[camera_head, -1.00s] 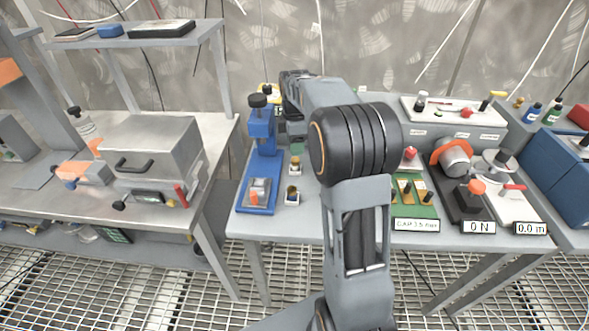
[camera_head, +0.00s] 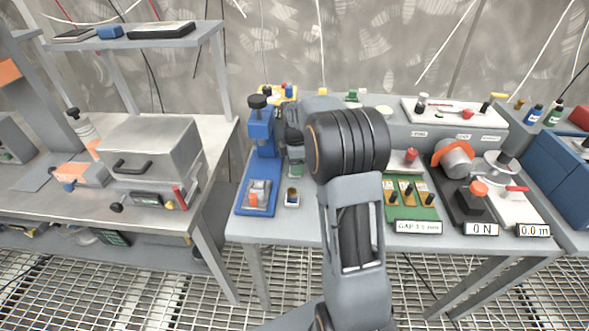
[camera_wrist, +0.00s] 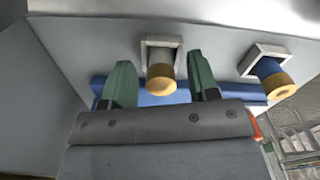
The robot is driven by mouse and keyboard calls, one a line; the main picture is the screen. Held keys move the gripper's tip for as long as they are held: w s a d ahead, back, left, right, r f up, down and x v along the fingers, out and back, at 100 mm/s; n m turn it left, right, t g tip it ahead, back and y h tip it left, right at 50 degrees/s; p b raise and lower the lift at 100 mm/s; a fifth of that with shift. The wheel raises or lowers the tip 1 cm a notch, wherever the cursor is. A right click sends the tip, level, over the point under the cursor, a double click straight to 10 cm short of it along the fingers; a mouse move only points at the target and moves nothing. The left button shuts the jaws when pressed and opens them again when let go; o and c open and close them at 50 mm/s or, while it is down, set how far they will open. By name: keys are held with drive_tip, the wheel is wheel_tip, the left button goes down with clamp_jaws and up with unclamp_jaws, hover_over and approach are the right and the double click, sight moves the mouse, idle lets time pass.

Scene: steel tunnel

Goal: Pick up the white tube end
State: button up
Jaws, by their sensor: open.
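In the wrist view, a short tube end (camera_wrist: 160,76) with a tan-yellow tip stands in a square white holder between my fingers. Its body looks pale, but I cannot make out its colour clearly. A second tube end (camera_wrist: 268,72), blue with a yellow ring tip, stands in another white holder to the right, outside the fingers. It also shows in the head view (camera_head: 292,196). My gripper (camera_wrist: 157,72) is open, one green finger on each side of the first tube end, with no grip on it. In the head view my gripper (camera_head: 295,152) hides that tube end.
A blue press (camera_head: 262,140) stands just left of my gripper. A green gap board (camera_head: 412,208) and a black force stand (camera_head: 470,207) are to the right. A grey box (camera_head: 160,150) sits on the left bench. A gap separates the two benches.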

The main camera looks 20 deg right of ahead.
drive_tip(key=c, duration=1)
drive_tip(key=shift+r, duration=0.1)
